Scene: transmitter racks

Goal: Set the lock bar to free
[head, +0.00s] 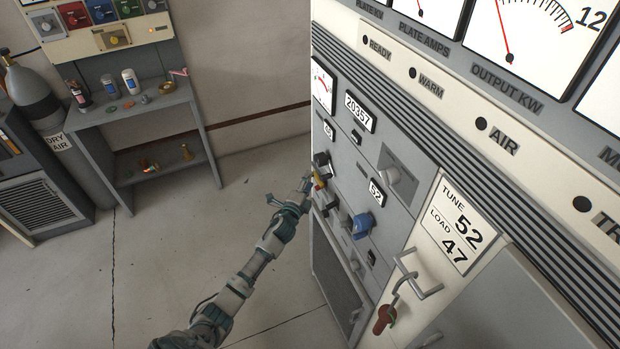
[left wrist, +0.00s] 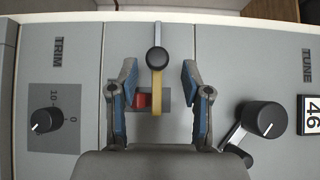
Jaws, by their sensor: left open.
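The likely lock bar (left wrist: 157,101) is a yellow bar with a round black knob (left wrist: 157,60) at its upper end. In the left wrist view it stands upright in the picture across a dark slot, with a red block (left wrist: 142,101) beside it on the left. No label shows by it. My left gripper (left wrist: 159,70) is open, with one finger on each side of the bar and a gap on both sides. In the head view my left gripper (head: 305,186) is at the grey panel, small and partly merged with the controls. My right gripper is not in view.
The TRIM knob (left wrist: 43,121) is left of the bar. The TUNE knob (left wrist: 265,119), with a metal arm, is close to the right finger. The blue knob (head: 362,225) and the metal handle (head: 415,277) stick out from the rack. The floor (head: 200,270) is clear.

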